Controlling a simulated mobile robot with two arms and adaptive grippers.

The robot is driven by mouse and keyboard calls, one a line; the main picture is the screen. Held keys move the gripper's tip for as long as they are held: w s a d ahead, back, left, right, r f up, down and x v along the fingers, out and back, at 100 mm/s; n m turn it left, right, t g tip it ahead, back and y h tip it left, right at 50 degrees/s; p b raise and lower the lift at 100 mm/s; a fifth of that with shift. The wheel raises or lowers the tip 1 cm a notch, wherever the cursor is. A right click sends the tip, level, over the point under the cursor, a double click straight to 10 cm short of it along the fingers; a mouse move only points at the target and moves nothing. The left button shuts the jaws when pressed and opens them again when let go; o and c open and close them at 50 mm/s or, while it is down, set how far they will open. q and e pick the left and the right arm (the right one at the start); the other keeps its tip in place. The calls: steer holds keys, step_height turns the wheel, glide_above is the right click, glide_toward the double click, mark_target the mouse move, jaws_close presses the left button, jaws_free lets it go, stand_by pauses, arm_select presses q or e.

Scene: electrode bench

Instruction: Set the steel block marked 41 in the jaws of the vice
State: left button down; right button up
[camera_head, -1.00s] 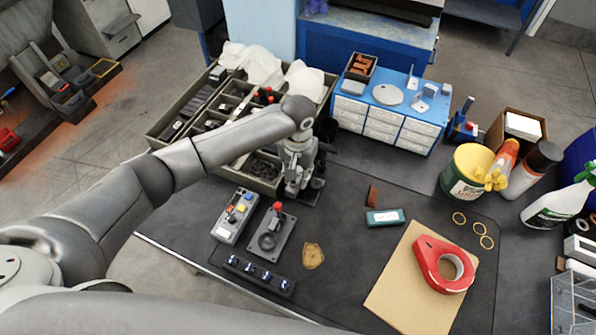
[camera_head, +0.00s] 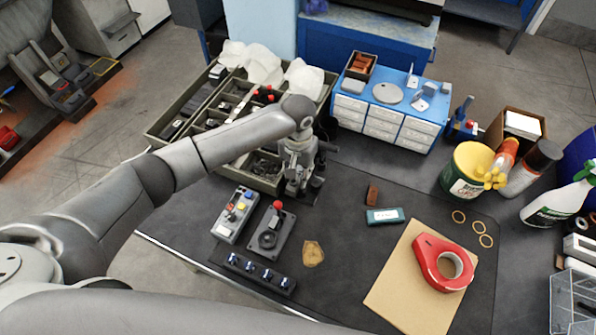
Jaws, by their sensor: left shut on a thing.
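My left gripper (camera_head: 292,188) points down at the back of the dark bench mat, just in front of the tray. It is shut on a small piece largely hidden between its fingers, seemingly the steel block; no number can be read. A dark metal device (camera_head: 317,184), seemingly the vice, stands at the gripper's right side and partly behind it. The gripper hides its jaws, so I cannot tell whether the piece is between them or touching them. My right gripper is not in view.
The compartment tray (camera_head: 158,138) lies behind my left arm. A blue drawer cabinet (camera_head: 425,138) stands behind and right. A button box (camera_head: 236,214), a joystick box (camera_head: 270,235) and a switch strip (camera_head: 262,273) lie in front. Red tape (camera_head: 428,262) lies on cardboard (camera_head: 392,295) at right.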

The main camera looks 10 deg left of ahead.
arm_select(q)
steer(key=shift+f+b, duration=0.3)
steer(key=shift+f, duration=0.5)
steer(key=c, duration=1.1)
jaws_free()
step_height(320, 180, up, 12)
steer(key=shift+d+r, duration=0.1)
steer(key=shift+d, duration=0.05)
step_height(320, 180, up, 5)
steer(key=p, duration=0.6)
steer(key=shift+p, duration=0.35)
